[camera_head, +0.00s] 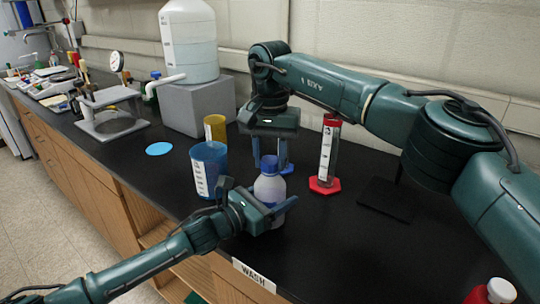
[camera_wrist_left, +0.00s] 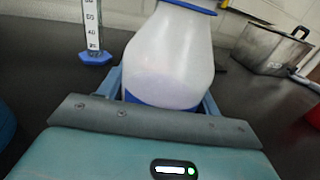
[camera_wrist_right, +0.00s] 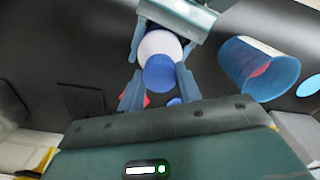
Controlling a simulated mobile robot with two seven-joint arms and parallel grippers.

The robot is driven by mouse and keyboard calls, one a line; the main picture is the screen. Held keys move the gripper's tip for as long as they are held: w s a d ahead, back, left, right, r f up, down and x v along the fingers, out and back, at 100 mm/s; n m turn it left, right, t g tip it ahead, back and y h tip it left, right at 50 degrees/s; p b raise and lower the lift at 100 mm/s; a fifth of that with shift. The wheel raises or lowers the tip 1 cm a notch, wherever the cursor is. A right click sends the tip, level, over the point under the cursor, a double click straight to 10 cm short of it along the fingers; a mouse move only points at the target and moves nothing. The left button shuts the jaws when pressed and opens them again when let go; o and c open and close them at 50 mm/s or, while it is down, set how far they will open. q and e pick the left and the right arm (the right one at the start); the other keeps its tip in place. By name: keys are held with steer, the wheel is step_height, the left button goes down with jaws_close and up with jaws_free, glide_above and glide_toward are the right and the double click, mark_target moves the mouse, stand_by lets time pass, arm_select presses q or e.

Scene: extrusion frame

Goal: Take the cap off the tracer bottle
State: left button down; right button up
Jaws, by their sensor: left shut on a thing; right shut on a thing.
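The tracer bottle (camera_head: 268,187) is a white, translucent bottle with a blue cap (camera_head: 267,163), near the bench's front edge. My left gripper (camera_head: 268,212) is shut around its lower body from the front. In the left wrist view the bottle (camera_wrist_left: 170,55) fills the space between the fingers, and a blue ring shows at its neck. My right gripper (camera_head: 271,158) reaches down from above and is shut on the cap. In the right wrist view the cap (camera_wrist_right: 159,73) sits between the fingertips, in line with the white bottle body (camera_wrist_right: 160,44). I cannot tell whether cap and neck touch.
A labelled blue cup (camera_head: 209,170) and a yellow cup (camera_head: 215,127) stand left of the bottle. A red-footed cylinder (camera_head: 327,158) stands right, and a blue-footed one (camera_wrist_left: 95,57) is close behind. A carboy (camera_head: 190,45) sits on a grey block. A pot (camera_wrist_left: 270,48) stands farther off.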

mark_target(270, 160)
steer(key=shift+r, duration=0.15)
steer(key=shift+r, duration=1)
steer(key=shift+r, duration=2)
arm_select(q)
steer(key=shift+c, duration=1.2)
jaws_free()
